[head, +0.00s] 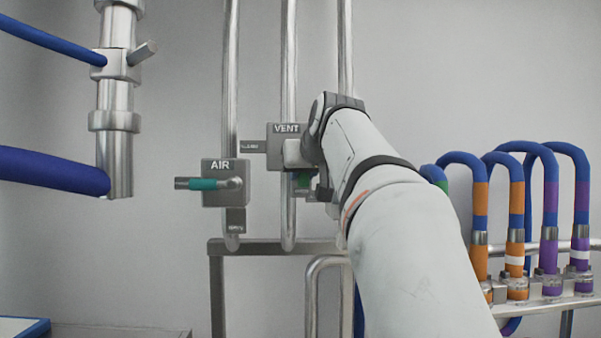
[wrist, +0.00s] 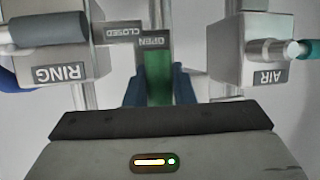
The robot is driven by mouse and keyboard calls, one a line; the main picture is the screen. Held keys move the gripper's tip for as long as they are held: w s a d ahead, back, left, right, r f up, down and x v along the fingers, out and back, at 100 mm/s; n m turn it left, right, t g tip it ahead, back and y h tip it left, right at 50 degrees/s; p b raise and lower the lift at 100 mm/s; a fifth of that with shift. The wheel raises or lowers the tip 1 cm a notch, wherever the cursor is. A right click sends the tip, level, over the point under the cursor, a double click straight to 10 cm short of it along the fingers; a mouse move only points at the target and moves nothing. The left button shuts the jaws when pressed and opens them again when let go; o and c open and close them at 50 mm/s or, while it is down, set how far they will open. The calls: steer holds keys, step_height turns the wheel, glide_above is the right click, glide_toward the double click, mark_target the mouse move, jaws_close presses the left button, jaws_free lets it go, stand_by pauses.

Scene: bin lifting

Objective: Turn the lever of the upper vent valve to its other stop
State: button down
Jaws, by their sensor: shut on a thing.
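The grey VENT valve (head: 286,129) sits on a vertical pipe in the head view, partly hidden by my arm. Its lever has a green sleeve (wrist: 158,68), shown in the wrist view between the two blue fingers of my gripper (wrist: 158,84). The gripper is shut on this sleeve. The lever lines up with the OPEN plate (wrist: 153,41); the CLOSED plate (wrist: 118,32) is to one side. In the head view my gripper (head: 303,178) is just below the valve body, and only a bit of green shows.
The AIR valve (head: 223,168), with a teal lever (head: 203,184) pointing left, stands close at left. A RING valve (wrist: 60,72) shows on the other side in the wrist view. Coloured hoses (head: 516,195) stand at right; a steel column with blue hoses (head: 115,110) is at left.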

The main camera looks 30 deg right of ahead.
steer(key=c, duration=1.2)
jaws_free()
steer(key=shift+c, duration=0.2)
steer(key=b+v, duration=0.1)
steer(key=v, duration=0.7)
steer(key=shift+b, duration=0.3)
